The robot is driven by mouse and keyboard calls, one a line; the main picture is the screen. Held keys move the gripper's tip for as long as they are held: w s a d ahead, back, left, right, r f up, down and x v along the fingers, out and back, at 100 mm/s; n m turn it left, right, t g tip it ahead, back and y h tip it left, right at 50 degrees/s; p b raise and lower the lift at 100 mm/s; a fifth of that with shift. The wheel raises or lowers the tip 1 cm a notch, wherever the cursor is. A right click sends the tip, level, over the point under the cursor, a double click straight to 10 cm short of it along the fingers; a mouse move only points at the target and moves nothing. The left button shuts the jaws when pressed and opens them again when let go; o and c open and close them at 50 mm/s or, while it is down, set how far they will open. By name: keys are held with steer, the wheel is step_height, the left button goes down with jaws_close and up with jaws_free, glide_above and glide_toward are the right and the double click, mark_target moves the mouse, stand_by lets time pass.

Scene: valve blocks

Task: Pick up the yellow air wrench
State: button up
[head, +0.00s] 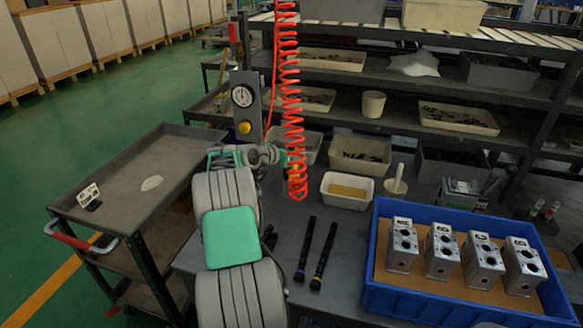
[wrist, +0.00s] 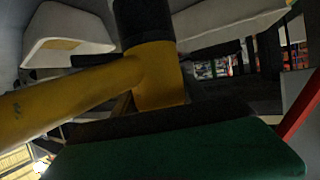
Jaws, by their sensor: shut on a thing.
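The yellow air wrench (wrist: 158,75) fills much of the wrist view, with its thick yellow handle running to the left and a black part on top. My gripper (wrist: 175,140) shows as a green finger with a dark pad at the bottom of that view, closed against the wrench's body. In the head view my gripper (head: 286,157) is at the lower part of the red coiled hose (head: 290,80), mostly hidden by my own arm and the coil. Only a small bit of yellow shows there, so the wrench is largely hidden in that view.
A blue tray (head: 400,303) with several metal valve blocks (head: 440,250) stands at the right of the bench. Two black rods (head: 325,255) lie on the bench. A gauge panel (head: 245,97) stands behind my gripper. A grey cart (head: 150,170) is at left; shelves with bins stand behind.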

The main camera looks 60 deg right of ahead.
jaws_close()
steer(key=shift+d+r, duration=0.1)
steer(key=shift+r, duration=0.15)
